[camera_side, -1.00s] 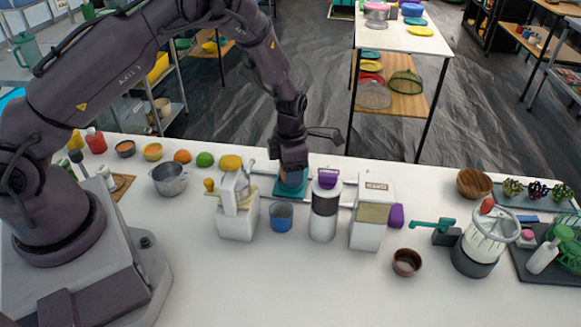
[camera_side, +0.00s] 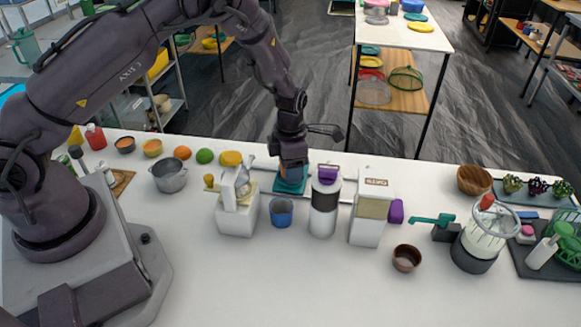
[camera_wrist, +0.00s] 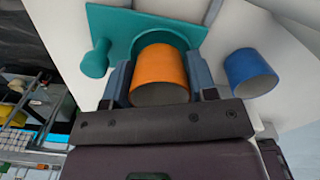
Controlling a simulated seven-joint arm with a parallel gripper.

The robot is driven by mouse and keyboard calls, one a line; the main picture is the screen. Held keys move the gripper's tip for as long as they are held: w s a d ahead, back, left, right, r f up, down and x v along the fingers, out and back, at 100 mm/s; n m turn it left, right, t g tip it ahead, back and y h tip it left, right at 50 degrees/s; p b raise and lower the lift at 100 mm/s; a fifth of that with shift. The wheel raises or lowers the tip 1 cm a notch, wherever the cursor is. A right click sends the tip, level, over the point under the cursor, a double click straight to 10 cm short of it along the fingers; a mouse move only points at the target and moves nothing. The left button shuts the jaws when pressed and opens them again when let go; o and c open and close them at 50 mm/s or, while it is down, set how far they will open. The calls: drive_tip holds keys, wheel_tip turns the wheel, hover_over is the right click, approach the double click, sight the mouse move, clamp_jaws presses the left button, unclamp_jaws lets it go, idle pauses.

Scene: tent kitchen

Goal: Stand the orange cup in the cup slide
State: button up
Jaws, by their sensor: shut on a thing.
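The orange cup (camera_wrist: 159,72) is between the two fingers of my gripper (camera_wrist: 159,64), which is shut on it. The cup is at the round opening of the teal cup slide (camera_wrist: 112,28). The slide's curved rim shows just behind the cup. The wrist view does not show whether the cup's base rests in the slide. In the side view my gripper (camera_side: 291,166) points down over the teal slide (camera_side: 290,187). There it hides most of the cup.
A blue cup (camera_side: 281,212) stands close in front of the slide. A white hand-press device (camera_side: 238,205), a grinder with a purple top (camera_side: 324,203) and a white dispenser box (camera_side: 368,215) stand close by.

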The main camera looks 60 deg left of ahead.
drive_tip(key=shift+r, duration=0.45)
drive_tip(key=shift+f, duration=0.85)
idle(0.5)
drive_tip(key=o, duration=0.4)
drive_tip(key=shift+o, duration=0.2)
wheel_tip(320, 180, up, 11)
idle(1.0)
